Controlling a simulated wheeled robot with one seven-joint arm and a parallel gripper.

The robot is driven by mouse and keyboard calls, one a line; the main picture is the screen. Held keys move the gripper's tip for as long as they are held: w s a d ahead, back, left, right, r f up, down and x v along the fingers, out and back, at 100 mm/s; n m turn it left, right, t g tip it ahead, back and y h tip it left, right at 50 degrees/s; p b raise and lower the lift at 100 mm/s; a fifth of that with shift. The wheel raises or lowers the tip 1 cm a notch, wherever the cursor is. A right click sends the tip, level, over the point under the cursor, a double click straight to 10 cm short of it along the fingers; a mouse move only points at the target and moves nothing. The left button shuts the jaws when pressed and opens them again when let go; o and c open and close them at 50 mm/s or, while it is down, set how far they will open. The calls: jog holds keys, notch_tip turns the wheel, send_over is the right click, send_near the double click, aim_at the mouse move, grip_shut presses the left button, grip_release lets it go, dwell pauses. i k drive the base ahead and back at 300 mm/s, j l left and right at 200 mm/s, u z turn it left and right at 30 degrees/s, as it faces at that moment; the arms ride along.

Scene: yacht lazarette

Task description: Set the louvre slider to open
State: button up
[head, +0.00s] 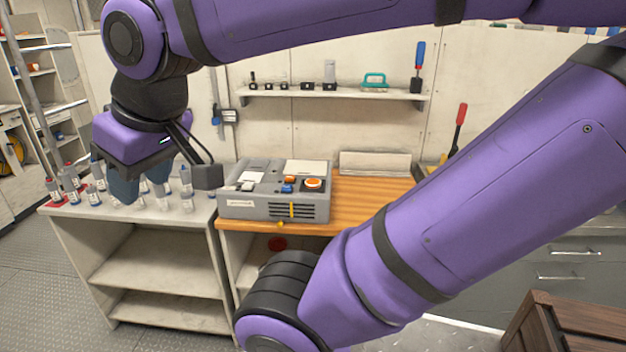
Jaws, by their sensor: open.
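A grey control box (243,208) sits on the wooden worktop. Its front face has a dark slatted louvre (308,211) at the right, with an upright yellow-orange slider tab (291,210) standing near the middle of the slats. I cannot read any open or closed marks from here. My gripper (140,188) hangs fingers-down to the left of the box, in front of the small bottles, well apart from the slider. It is open, and I see nothing held in it.
Several small bottles (187,203) stand on the pale bench left of the box. The box top carries an orange round button (313,184) and a blue switch (287,188). A shelf (350,94) with small items hangs behind. The wooden worktop (362,193) is bare right of the box.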

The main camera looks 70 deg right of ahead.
aim_at(280, 222)
jog(key=z, duration=1.75)
